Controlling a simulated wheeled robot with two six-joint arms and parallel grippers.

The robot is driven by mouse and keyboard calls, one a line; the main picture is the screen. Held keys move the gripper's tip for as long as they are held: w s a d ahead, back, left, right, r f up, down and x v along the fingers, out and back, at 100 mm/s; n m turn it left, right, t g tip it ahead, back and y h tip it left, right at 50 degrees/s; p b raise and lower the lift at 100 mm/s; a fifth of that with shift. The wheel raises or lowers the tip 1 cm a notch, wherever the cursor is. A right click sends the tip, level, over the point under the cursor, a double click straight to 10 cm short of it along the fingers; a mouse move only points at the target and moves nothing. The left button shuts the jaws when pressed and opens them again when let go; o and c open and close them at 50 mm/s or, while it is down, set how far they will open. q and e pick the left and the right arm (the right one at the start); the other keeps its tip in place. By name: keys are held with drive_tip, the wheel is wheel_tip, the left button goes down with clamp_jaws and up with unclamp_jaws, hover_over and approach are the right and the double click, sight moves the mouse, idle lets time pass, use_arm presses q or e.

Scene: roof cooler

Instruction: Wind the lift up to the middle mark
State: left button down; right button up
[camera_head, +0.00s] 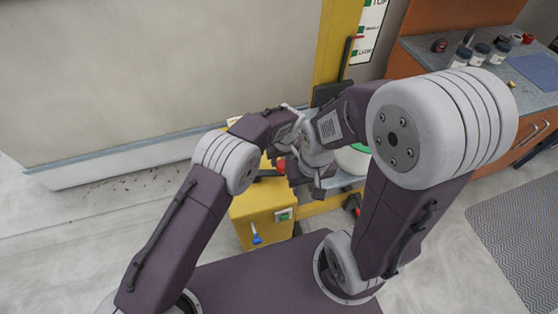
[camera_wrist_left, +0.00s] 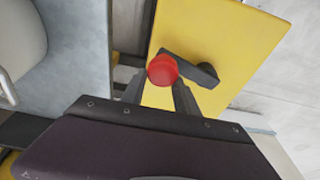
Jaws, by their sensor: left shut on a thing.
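The yellow winch box (camera_head: 250,207) stands in front of the yellow mast. Its dark crank arm (camera_wrist_left: 190,68) ends in a red knob (camera_wrist_left: 161,70); the knob also shows partly in the head view (camera_head: 281,164). My left gripper (camera_wrist_left: 160,88) is shut on the red knob, one finger on each side. A red pointer (camera_head: 356,37) on the mast stands between the green middle mark (camera_head: 362,29) and the lower green loading mark (camera_head: 354,52). My right gripper (camera_head: 318,188) hangs right of the crank, its fingers largely hidden by my arms.
A blue-handled lever (camera_head: 256,234) and a green-and-white plate (camera_head: 284,214) are on the winch box's front. Behind my arms is a partly hidden pale platform with a round green-and-white thing (camera_head: 352,160). A workbench with jars (camera_head: 480,54) stands at the right.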

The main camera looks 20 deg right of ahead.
use_arm(q)
drive_tip(key=shift+w+d+r, duration=0.15)
drive_tip(key=shift+w+d, duration=0.6)
drive_tip(key=shift+d, duration=0.05)
drive_tip(key=shift+w+d, duration=0.1)
drive_tip(key=shift+d, duration=0.3)
drive_tip(key=shift+a, duration=0.3)
drive_tip(key=c, duration=1.9)
unclamp_jaws()
drive_tip(key=shift+a, duration=0.15)
drive_tip(key=o, duration=1)
use_arm(e)
drive_tip(key=shift+s+d+f, duration=0.1)
drive_tip(key=shift+d, duration=0.35)
